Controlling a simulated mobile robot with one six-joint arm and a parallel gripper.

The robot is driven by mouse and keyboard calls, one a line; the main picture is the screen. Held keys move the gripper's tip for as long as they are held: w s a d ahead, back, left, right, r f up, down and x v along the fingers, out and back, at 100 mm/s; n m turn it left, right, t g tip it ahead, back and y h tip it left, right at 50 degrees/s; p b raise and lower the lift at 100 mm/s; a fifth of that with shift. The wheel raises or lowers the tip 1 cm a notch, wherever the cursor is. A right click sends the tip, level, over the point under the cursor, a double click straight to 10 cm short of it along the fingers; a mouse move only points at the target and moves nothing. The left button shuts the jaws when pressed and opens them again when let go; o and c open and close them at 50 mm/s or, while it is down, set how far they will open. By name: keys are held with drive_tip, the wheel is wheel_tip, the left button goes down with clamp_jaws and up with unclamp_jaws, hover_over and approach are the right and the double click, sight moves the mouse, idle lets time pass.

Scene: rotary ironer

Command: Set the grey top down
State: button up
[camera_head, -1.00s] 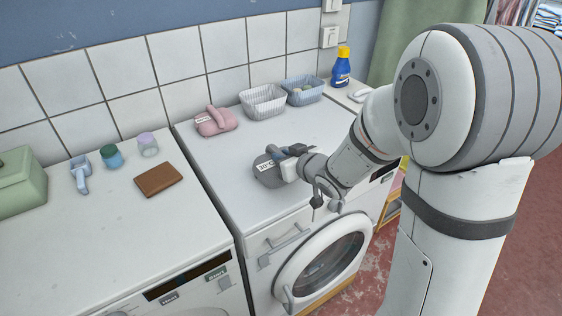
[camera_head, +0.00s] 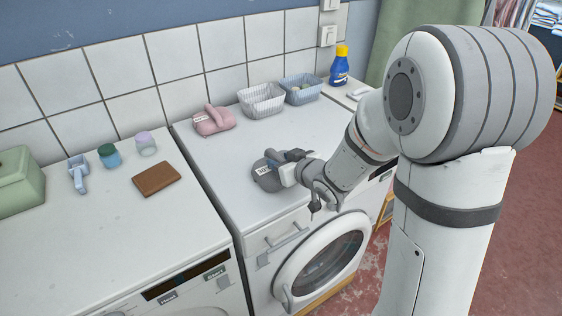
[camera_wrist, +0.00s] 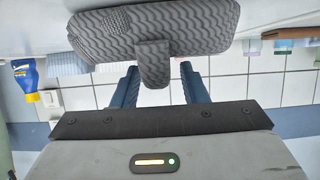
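The grey top (camera_head: 266,180), a folded wavy-knit bundle with a white tag, lies on the white top of the right-hand machine, near its front edge. In the wrist view the grey top (camera_wrist: 150,30) fills the upper middle, with a short grey tab hanging from it. My gripper (camera_head: 287,158) is just above and beside it. In the wrist view the two blue fingers of my gripper (camera_wrist: 158,68) stand apart on either side of the tab. A gap shows between the tab and the right finger; the left finger is very close to the tab.
Behind stand a pink bundle (camera_head: 213,121), a white basket (camera_head: 261,101), a blue-grey basket (camera_head: 301,91) and a blue bottle (camera_head: 339,68). On the left machine lie a brown wallet (camera_head: 156,179), small jars and a green box (camera_head: 18,183). The machine top left of the grey top is clear.

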drive_tip(key=shift+s+d+r, duration=0.15)
drive_tip(key=shift+r, duration=0.1)
drive_tip(key=b+v, duration=0.4)
drive_tip(key=v, duration=0.7)
drive_tip(key=s+d+m+h, duration=0.2)
drive_tip(key=d+m+h, duration=0.3)
drive_tip(key=d+h, duration=0.5)
drive_tip(key=s+f+m+g+y, duration=0.1)
drive_tip(key=s+f+g+y, duration=0.1)
drive_tip(key=s+g, duration=0.6)
drive_tip(key=s+f, duration=0.1)
drive_tip(key=s, duration=0.6)
drive_tip(key=shift+a+m+g, duration=0.3)
drive_tip(key=shift+a+m, duration=0.1)
drive_tip(key=shift+f, duration=0.2)
